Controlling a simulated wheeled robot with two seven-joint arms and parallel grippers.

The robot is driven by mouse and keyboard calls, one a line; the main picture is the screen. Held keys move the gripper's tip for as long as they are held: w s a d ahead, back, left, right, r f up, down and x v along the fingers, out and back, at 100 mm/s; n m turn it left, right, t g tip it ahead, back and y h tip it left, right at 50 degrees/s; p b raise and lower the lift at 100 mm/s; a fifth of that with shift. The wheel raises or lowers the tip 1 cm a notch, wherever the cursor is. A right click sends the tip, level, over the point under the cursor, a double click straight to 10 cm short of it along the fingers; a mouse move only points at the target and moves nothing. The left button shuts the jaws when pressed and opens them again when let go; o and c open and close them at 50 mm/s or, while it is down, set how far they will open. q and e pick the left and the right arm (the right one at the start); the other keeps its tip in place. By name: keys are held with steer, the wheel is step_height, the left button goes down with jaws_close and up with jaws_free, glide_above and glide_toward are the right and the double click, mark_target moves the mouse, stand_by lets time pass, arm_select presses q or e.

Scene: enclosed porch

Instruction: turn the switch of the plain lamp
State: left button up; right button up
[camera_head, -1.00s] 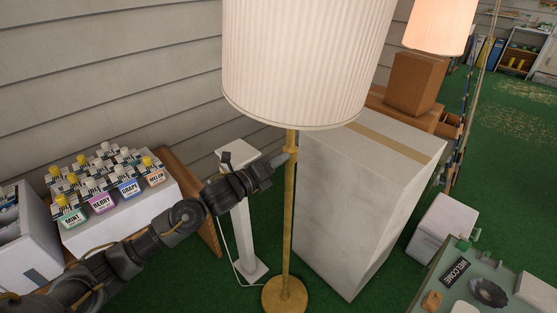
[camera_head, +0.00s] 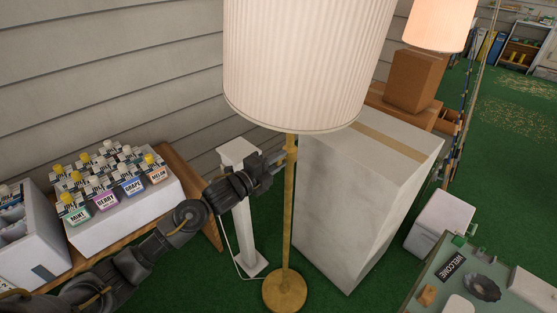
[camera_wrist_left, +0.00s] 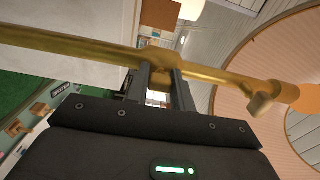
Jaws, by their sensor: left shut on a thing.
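The floor lamp has a tall brass pole (camera_head: 288,215), a round brass base (camera_head: 285,293) and a cream pleated shade (camera_head: 308,65). It stands upright and its shade does not visibly glow. My left gripper (camera_head: 284,160) is at the pole's upper part, just below the shade. In the left wrist view the gripper (camera_wrist_left: 162,85) has its two fingers at a small brass fitting (camera_wrist_left: 157,56) on the pole, shut on it; the fingers hide part of it. A brass knob (camera_wrist_left: 262,103) sticks out nearer the shade. My right gripper is out of view.
A white block (camera_head: 365,200) stands close right of the pole, and a thin white stand (camera_head: 243,215) close left. Labelled bottles (camera_head: 105,185) fill a bench at left. Another lamp (camera_head: 440,25) glows at the back right. A green table (camera_head: 470,285) is at lower right.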

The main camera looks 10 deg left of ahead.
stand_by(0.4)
arm_select(q)
steer(key=o, duration=1)
steer(key=b+v, duration=0.2)
steer(key=v, duration=0.9)
steer(key=shift+b, duration=0.3)
